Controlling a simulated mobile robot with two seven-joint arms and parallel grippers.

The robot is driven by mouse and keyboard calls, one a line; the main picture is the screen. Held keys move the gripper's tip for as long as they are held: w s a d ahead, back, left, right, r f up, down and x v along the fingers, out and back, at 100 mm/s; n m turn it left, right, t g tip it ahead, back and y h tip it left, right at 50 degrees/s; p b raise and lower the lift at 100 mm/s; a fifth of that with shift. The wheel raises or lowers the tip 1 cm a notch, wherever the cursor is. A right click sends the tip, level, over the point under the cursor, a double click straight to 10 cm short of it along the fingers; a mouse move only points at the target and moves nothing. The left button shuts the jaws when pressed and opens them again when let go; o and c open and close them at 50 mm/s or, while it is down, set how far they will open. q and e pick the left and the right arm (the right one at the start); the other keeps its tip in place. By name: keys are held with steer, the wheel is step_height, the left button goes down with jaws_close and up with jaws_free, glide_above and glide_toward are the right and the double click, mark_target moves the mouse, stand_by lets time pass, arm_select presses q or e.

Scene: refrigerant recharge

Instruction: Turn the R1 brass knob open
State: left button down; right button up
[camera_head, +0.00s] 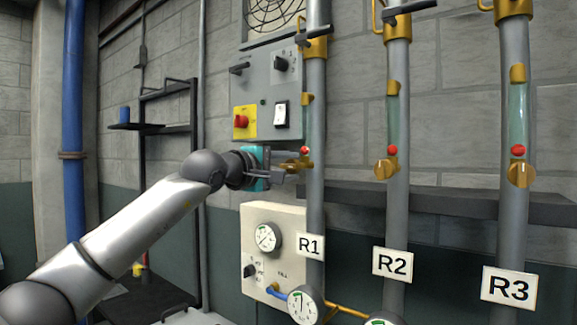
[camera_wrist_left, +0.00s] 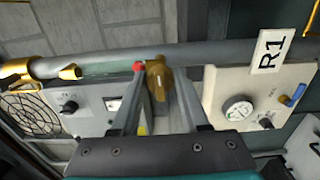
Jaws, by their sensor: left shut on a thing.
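The R1 brass knob (camera_head: 304,162) sits on the left side of the grey R1 pipe (camera_head: 315,200), just below a red ball. My left gripper (camera_head: 291,164) reaches it from the left and is shut on it. In the left wrist view the brass knob (camera_wrist_left: 157,80) shows between the two fingertips, against the pipe. The R1 label (camera_head: 310,245) hangs lower on the pipe. The fingers partly hide the knob in the head view. My right gripper is not in view.
A grey switch panel (camera_head: 265,90) with a yellow-and-red switch is above my left gripper. A cream gauge box (camera_head: 270,235) is below it. The R2 pipe (camera_head: 398,215) and R3 pipe (camera_head: 513,220) stand to the right, with a dark ledge (camera_head: 455,203) behind them.

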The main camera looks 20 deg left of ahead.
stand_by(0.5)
arm_select(q)
steer(key=shift+c, duration=2.3)
jaws_free()
steer(key=shift+s, duration=0.1)
steer(key=b+v, duration=0.4)
steer(key=v, duration=1.1)
steer(key=shift+b, duration=0.3)
